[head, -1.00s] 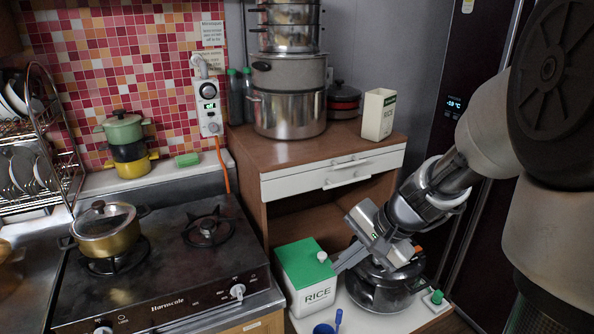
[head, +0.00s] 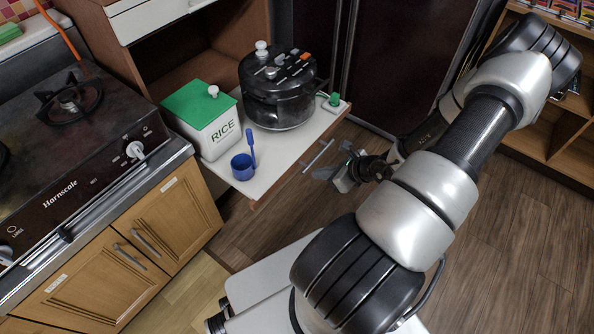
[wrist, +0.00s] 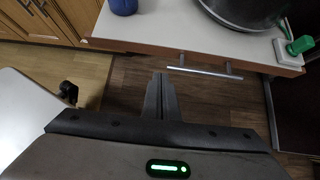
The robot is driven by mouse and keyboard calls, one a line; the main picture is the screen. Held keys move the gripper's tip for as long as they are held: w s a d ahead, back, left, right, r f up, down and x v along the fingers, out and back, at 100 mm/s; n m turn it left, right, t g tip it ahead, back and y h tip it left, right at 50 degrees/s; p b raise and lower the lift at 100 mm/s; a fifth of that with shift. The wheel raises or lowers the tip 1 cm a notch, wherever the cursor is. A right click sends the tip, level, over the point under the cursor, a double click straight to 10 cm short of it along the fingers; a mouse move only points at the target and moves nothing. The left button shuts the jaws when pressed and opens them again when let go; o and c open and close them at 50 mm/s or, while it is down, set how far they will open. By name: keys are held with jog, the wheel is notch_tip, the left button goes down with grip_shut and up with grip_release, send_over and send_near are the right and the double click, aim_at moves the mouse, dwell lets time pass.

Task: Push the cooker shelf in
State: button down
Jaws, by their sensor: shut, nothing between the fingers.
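The cooker shelf (head: 283,152) is a white pull-out board that sticks out from the brown cabinet, with a bar handle (head: 319,155) on its front edge. In the wrist view the shelf's front edge (wrist: 150,45) and handle (wrist: 204,72) lie just beyond the fingers. A dark pressure cooker (head: 281,92) stands on the shelf, and its base shows in the wrist view (wrist: 240,12). My gripper (head: 330,175) is in front of the shelf, near the handle and apart from it. Its fingers (wrist: 161,78) are shut and empty, pointing at the shelf front.
A white rice box (head: 208,125) with a green lid, a blue measuring cup (head: 243,166) and a small green-topped item (head: 334,101) also stand on the shelf. The stove (head: 75,140) is at left, a dark fridge (head: 405,60) behind right. Wooden floor (head: 500,220) lies open at right.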

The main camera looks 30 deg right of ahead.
aim_at(290, 169)
jog(key=shift+w+a+f+b, duration=0.5)
jog(key=shift+w+f, duration=0.35)
jog(key=shift+w, duration=0.55)
jog(key=shift+w+a+f+b, duration=0.4)
jog(key=shift+w+a+f, duration=0.35)
jog(key=shift+w, duration=0.6)
jog(key=shift+w+a+f+b, duration=0.45)
jog(key=shift+w+f, duration=0.5)
jog(key=shift+w, duration=0.45)
jog(key=shift+w, duration=0.1)
